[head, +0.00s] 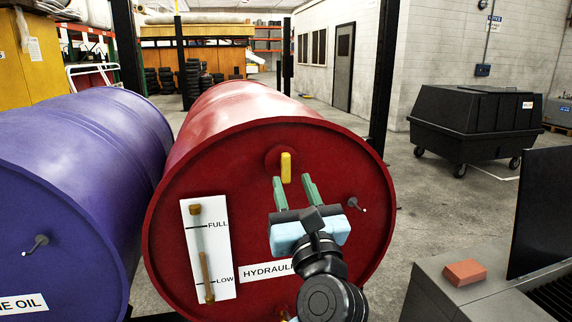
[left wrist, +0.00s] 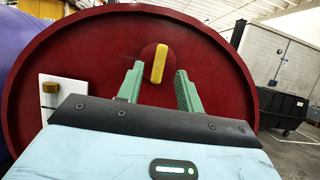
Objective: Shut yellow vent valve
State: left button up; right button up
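The yellow vent valve (head: 286,167) is a small upright handle on a round red boss near the top of the red drum's end face (head: 330,220). In the left wrist view the valve (left wrist: 159,63) stands nearly vertical, leaning slightly. My left gripper (head: 294,180) is open and empty, its two green fingers pointing up toward the valve from just below. In the left wrist view the gripper (left wrist: 158,80) has a finger on each side of the handle as pictured. I cannot tell how far the tips are from it. My right gripper is not in view.
A purple drum (head: 75,180) lies beside the red one at left. The red drum carries a level gauge (head: 208,248) and a grey peg (head: 354,204). A grey conveyor unit with an orange block (head: 464,272) stands at lower right. A black wheeled bin (head: 475,120) stands behind.

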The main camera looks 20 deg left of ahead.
aim_at(287, 169)
pick_arm(q)
jog(key=p+x, duration=0.1)
jog(key=x, duration=0.5)
jog(key=shift+s, duration=0.1)
grip_shut()
